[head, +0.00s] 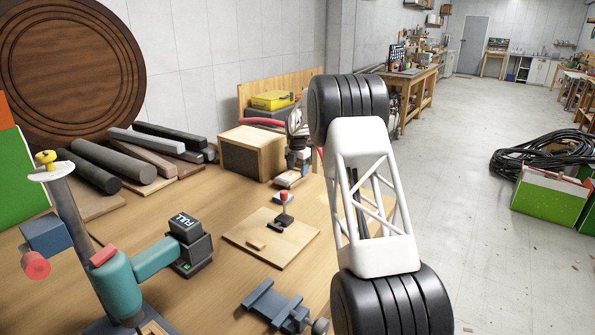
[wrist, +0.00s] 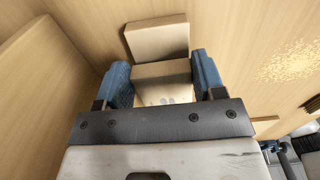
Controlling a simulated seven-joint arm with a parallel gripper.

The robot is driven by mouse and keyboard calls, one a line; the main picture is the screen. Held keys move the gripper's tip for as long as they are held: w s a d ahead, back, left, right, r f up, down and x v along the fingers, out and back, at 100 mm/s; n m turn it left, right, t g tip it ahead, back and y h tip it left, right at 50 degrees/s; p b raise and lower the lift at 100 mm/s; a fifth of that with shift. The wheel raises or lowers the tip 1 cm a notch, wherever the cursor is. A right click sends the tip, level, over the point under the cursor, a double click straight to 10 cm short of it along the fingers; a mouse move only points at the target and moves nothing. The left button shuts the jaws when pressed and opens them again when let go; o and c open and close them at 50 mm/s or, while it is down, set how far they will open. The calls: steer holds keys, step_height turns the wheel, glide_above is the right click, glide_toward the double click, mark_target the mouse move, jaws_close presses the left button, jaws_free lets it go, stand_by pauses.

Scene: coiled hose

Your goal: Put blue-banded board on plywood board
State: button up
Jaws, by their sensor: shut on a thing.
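My gripper (wrist: 162,72) is shut on a pale wooden piece (wrist: 163,84), with a blue finger on each side. No blue band shows on the visible part of this piece, so I cannot confirm it is the blue-banded board. A second pale wooden block (wrist: 157,39) lies just beyond it. In the head view my gripper (head: 289,178) is low over the table beside a wooden box, partly behind my arm. The plywood board (head: 250,240) lies flat nearer the camera, with a dark red-topped post and a small wood piece on it.
The wooden box (head: 252,155) stands close left of my gripper. A teal arm-like device (head: 120,280), a dark box (head: 190,240) and a blue-grey clamp (head: 270,303) occupy the front. Bars (head: 105,165) lie at the left.

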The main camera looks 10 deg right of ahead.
steer(key=shift+f, duration=0.25)
steer(key=shift+f, duration=0.15)
steer(key=o, duration=0.9)
step_height(320, 180, up, 12)
steer(key=shift+r, duration=0.15)
stand_by(0.4)
stand_by(0.6)
